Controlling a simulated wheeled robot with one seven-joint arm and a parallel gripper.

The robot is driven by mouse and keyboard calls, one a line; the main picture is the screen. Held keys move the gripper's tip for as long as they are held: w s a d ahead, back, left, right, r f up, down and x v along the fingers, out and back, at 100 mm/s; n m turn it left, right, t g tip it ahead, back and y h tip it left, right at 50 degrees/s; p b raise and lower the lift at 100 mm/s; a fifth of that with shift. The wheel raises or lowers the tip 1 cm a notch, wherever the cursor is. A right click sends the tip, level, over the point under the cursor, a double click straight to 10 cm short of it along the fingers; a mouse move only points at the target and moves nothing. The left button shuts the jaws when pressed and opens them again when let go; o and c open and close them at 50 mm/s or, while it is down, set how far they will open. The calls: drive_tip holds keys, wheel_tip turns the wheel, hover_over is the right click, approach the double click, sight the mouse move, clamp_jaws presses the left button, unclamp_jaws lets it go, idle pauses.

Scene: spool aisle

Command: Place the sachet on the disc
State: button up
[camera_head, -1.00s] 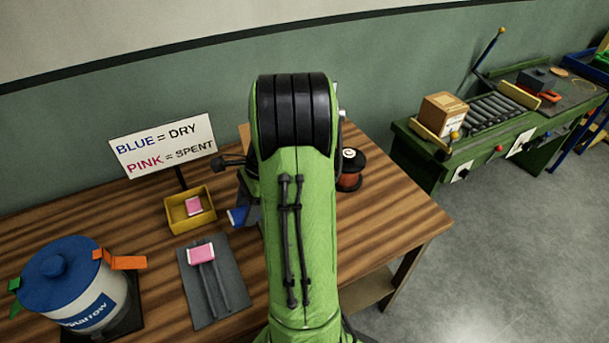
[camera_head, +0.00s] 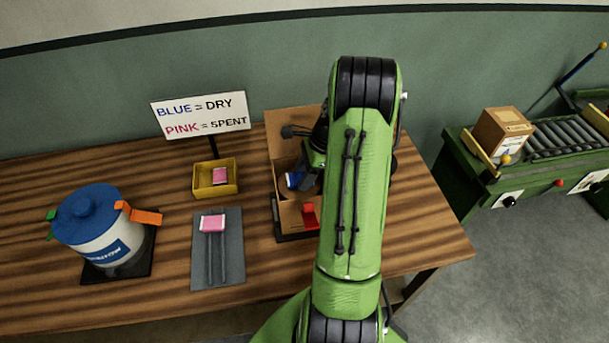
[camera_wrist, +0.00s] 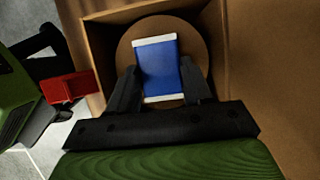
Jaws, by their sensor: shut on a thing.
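The blue sachet (camera_wrist: 158,68) with white ends is held between the two fingers of my gripper (camera_wrist: 162,85) in the wrist view. It also shows in the head view (camera_head: 293,180), partly hidden by my gripper (camera_head: 306,180). A round brown disc (camera_wrist: 199,48) lies inside the open cardboard box (camera_wrist: 97,55), under and behind the sachet in the wrist view. I cannot tell whether the sachet touches the disc. In the head view my arm hides the box's right part.
A yellow bin (camera_head: 230,190) holds a pink sachet (camera_head: 219,175). Another pink sachet (camera_head: 212,223) lies on a grey mat (camera_head: 233,270). A blue-lidded drum (camera_head: 118,240) stands left. A sign (camera_head: 200,115) reads blue dry, pink spent. A red clip (camera_head: 310,215) is at the box's front.

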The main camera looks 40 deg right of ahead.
drive_tip(key=shift+w+f, duration=0.1)
drive_tip(key=shift+f, duration=0.05)
drive_tip(key=shift+f, duration=0.15)
drive_tip(key=o, duration=1.1)
